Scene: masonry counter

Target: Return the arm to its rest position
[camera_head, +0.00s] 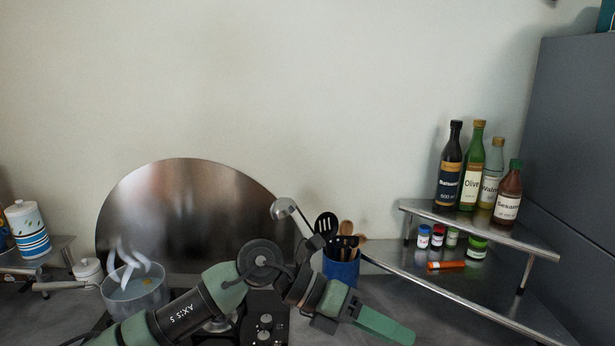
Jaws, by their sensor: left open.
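My left arm (190,310) comes in from the bottom left and bends over the stove area in the middle of the counter. My left gripper (384,324) is at the bottom centre, pointing right and down. It is open, and I see nothing held in it. It is in front of the blue utensil holder (341,271) and to its right in the picture. My right gripper does not show.
A steaming pot (135,290) stands at the left, by a round metal splash plate (185,215). At the right, a corner shelf (480,232) bears several bottles, with small jars and an orange tube (446,266) below. A grey cabinet (575,150) bounds the right.

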